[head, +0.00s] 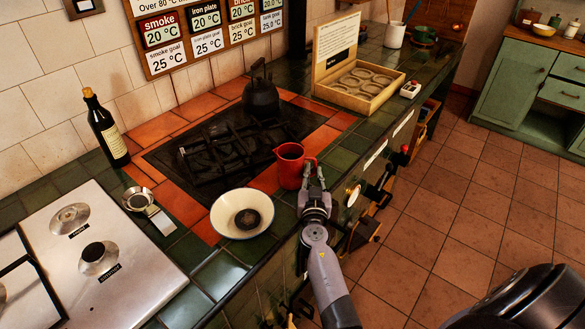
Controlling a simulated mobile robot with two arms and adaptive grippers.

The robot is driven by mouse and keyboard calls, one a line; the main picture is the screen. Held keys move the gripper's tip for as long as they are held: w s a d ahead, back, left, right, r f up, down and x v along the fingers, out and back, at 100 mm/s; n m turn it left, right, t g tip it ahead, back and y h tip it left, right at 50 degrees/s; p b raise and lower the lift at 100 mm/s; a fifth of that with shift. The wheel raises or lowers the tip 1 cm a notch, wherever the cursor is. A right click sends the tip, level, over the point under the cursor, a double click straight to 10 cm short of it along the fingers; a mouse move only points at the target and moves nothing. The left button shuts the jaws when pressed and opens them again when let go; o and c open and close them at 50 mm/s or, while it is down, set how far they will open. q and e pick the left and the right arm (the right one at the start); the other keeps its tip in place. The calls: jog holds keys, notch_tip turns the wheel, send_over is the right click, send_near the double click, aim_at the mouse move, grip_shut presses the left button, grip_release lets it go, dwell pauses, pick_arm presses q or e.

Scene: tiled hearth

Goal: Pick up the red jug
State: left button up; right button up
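The red jug (290,166) stands upright at the front edge of the tiled hearth, its spout toward the left. My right gripper (313,172) is at the jug's right side, where a bit of red shows by its fingers, perhaps the handle. The fingers are small and partly overlap the jug's edge, so I cannot tell whether they are closed on it or only around it. The jug appears to rest on the hearth. My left gripper is not in view.
A cream bowl (228,204) with a dark centre stands left of the jug. Behind are the black burner grate (215,155) and a black kettle (262,98). A dark bottle (105,130) stands far left; a wooden box (372,98) is at the back right. Knobs line the hearth's front.

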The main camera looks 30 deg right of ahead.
jog(key=shift+c, duration=1.3)
grip_shut()
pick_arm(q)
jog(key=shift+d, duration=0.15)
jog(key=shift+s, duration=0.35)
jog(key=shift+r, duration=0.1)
pick_arm(e)
jog(key=shift+r, duration=0.1)
